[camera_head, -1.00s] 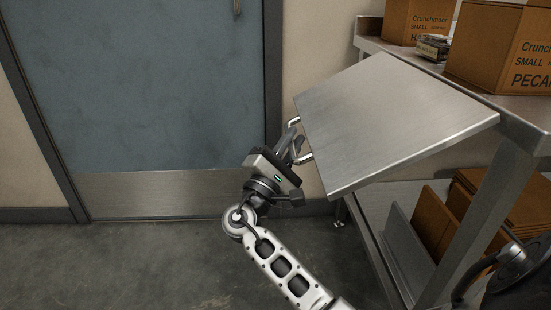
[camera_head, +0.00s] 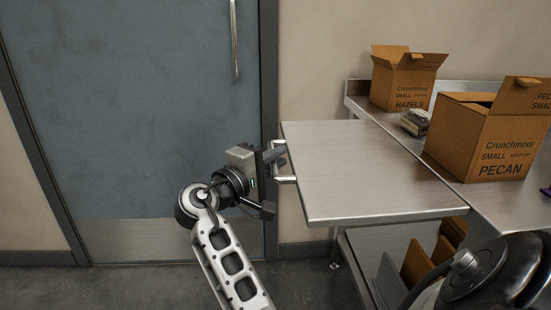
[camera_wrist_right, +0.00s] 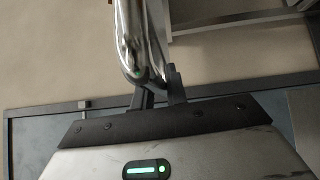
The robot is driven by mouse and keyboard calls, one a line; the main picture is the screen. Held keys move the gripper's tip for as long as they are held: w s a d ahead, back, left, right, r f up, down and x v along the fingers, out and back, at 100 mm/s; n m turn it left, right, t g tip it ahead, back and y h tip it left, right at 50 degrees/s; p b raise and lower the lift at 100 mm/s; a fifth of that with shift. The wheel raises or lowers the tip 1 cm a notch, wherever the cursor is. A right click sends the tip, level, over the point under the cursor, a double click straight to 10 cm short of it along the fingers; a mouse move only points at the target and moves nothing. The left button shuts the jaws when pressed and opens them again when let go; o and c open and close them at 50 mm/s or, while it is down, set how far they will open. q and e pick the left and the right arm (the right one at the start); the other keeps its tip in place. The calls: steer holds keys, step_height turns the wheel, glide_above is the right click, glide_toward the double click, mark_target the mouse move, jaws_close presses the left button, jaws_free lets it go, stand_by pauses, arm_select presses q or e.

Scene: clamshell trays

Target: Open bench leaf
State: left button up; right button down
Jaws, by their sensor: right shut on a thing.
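The bench leaf (camera_head: 375,175) is a flat steel panel on the near left side of the steel bench (camera_head: 485,208). It looks about level with the bench top. A bar handle (camera_head: 286,179) is on the leaf's left edge. My right gripper (camera_head: 275,158) is at this handle, shut on it. In the right wrist view, the fingers (camera_wrist_right: 158,88) close around the shiny handle bar (camera_wrist_right: 128,42). The fingertips are partly hidden behind the bar. My left gripper is not in view.
An open box marked PECAN (camera_head: 480,150), a box marked HAZELS (camera_head: 402,85) and a small dark packet (camera_head: 415,122) stand on the bench. Brown cartons (camera_head: 418,265) are on the shelf below. A blue-grey door (camera_head: 140,110) is behind my arm. The leaf top is bare.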

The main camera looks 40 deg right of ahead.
steer(key=shift+w+a+r, duration=0.1)
steer(key=shift+a+r, duration=0.05)
steer(key=shift+r, duration=0.15)
steer(key=c, duration=1.4)
jaws_free()
steer(key=shift+a+r, duration=0.1)
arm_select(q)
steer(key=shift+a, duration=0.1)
arm_select(e)
steer(key=shift+a, duration=0.1)
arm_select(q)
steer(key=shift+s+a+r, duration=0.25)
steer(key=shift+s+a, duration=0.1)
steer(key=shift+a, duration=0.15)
arm_select(e)
steer(key=a, duration=0.8)
steer(key=shift+s+f, duration=0.4)
steer(key=shift+d, duration=0.1)
